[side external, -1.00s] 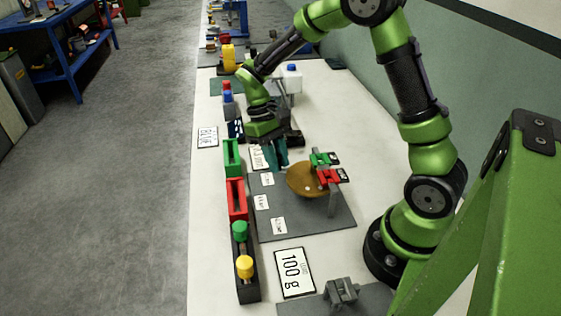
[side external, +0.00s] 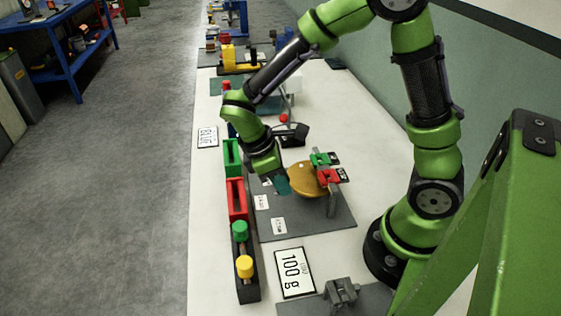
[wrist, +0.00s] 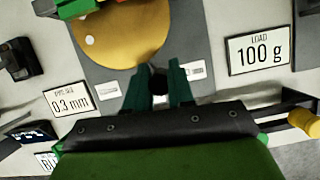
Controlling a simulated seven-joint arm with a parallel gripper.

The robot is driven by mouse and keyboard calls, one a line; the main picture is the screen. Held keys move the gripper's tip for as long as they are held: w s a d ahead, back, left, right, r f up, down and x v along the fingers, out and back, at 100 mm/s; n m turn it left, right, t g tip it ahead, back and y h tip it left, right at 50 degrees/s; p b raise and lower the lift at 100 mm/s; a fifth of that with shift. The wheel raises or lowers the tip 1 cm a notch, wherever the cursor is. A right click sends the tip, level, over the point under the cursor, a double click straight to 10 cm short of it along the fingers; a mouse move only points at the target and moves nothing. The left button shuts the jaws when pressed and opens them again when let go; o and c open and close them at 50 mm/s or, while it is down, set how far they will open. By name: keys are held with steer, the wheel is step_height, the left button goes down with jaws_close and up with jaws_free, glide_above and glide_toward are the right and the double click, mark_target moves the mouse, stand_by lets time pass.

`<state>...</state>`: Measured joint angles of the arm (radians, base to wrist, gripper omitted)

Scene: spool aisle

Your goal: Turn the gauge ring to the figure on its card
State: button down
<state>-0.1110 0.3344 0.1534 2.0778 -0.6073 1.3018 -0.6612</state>
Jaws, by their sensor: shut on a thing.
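The gauge ring appears to be the round orange-brown disc (side external: 307,178) on the grey base plate (side external: 310,222); it also shows in the wrist view (wrist: 120,35). My gripper (side external: 278,185) is low at the disc's left edge. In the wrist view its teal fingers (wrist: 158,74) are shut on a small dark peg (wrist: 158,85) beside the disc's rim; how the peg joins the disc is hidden. A card reading 0.3 mm (wrist: 70,99) lies left of the fingers in the wrist view; its small top line is hard to read.
Green (side external: 325,158) and red (side external: 331,176) clips overhang the disc. A LOAD 100 g card (side external: 294,272) lies nearer the camera. Green (side external: 232,158) and red (side external: 237,200) blocks and a rack with a yellow knob (side external: 244,266) line the left edge.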

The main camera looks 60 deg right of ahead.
steer(key=shift+s+a+n+t+h, duration=0.15)
steer(key=shift+s+n+t+h, duration=0.1)
steer(key=shift+s+n, duration=0.5)
steer(key=shift+s+a+n+t+h, duration=0.2)
steer(key=shift+s+n, duration=0.3)
steer(key=shift+n, duration=0.45)
steer(key=shift+s, duration=0.1)
steer(key=c, duration=1)
jaws_free()
steer(key=v, duration=1.7)
steer(key=shift+f, duration=0.1)
